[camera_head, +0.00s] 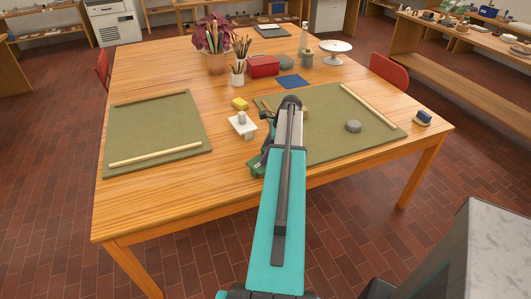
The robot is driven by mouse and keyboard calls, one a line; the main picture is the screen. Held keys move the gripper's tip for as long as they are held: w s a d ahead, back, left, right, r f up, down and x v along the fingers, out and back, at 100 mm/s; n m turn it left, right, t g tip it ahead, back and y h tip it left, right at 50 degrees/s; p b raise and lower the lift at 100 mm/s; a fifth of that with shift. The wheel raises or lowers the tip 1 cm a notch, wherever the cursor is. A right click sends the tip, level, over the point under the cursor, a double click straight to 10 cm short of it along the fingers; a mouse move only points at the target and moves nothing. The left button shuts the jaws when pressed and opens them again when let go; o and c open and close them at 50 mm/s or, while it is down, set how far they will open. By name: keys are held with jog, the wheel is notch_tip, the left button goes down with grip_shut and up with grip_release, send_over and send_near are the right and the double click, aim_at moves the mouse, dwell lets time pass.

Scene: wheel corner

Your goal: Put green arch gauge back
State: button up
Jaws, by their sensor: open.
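A small green piece (257,166) shows at the table's front edge, just left of my teal arm. It may be the green arch gauge, but its shape is partly hidden and I cannot make out an arch. My gripper (264,153) is mostly hidden behind my arm; only dark parts show to the left of it, close above the green piece. The jaws are open. I cannot tell whether they are around the green piece or beside it.
The wooden table (150,68) holds a left green mat (160,130) and a right green mat (325,142), each with wooden strips. A white dish (234,129), yellow sponge (240,104), grey lump (353,126), red box (263,66) and brush (422,118) stand around.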

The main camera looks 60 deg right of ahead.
jog(key=shift+r, duration=0.1)
jog(key=b+v, duration=0.2)
jog(key=v, duration=1)
jog(key=shift+b, duration=0.3)
jog(key=shift+w+r, duration=0.1)
dwell(0.5)
